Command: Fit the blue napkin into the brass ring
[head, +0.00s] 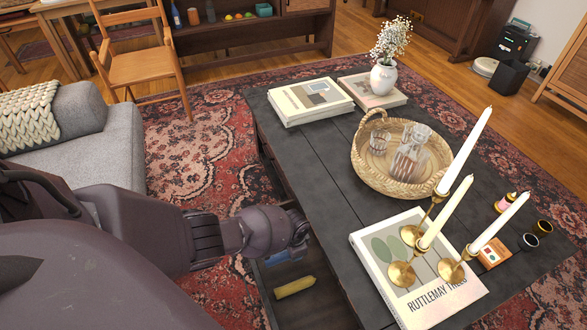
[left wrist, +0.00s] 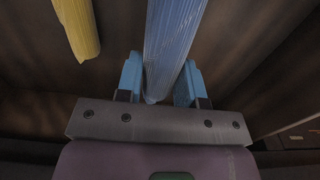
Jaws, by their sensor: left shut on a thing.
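The blue napkin (left wrist: 170,45), a long rolled shape, stands between the two fingers of my left gripper (left wrist: 160,88) in the left wrist view. The gripper is shut on it. In the head view my left arm reaches down into the open drawer (head: 318,309) of the dark coffee table, and the wrist hides most of the fingers and napkin. Two small brass rings, one (head: 544,227) behind the other (head: 530,241), stand on the tabletop at the right, far from the gripper. My right gripper is not in view.
A rolled yellow napkin (head: 294,287) lies in the drawer, also seen in the left wrist view (left wrist: 77,28). On the table are brass candlesticks with candles (head: 465,152), a book (head: 374,262), a wicker basket (head: 368,172) with glasses, and a small pink item (head: 505,203).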

